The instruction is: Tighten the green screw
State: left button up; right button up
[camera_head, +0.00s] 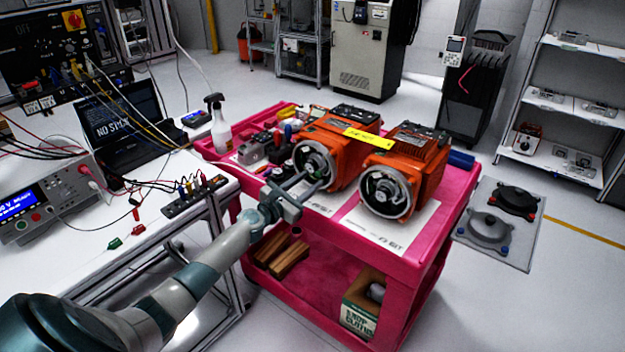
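Two orange servo motors stand on the pink cart (425,245): the left motor (345,140) and the right motor (425,160). Each has a round silver face with a dark hub toward me. A small greenish spot shows at the hub of the left motor, partly behind my fingers; I cannot tell clearly whether it is the green screw. My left gripper (312,178) reaches in from the lower left, its fingertips close in front of the left motor's face. Its two fingers look apart, with nothing visible between them. Contact with the motor cannot be made out. My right gripper is not in view.
A spray bottle (219,124) and small tools stand at the cart's back left. The white bench (120,215) with meter, laptop and cables is at left. A cardboard box (362,303) sits on the cart's lower shelf.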

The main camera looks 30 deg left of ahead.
aim_at(318, 174)
pick_arm(q)
jog(key=shift+w+d, duration=0.1)
jog(key=shift+w, duration=1.05)
grip_shut()
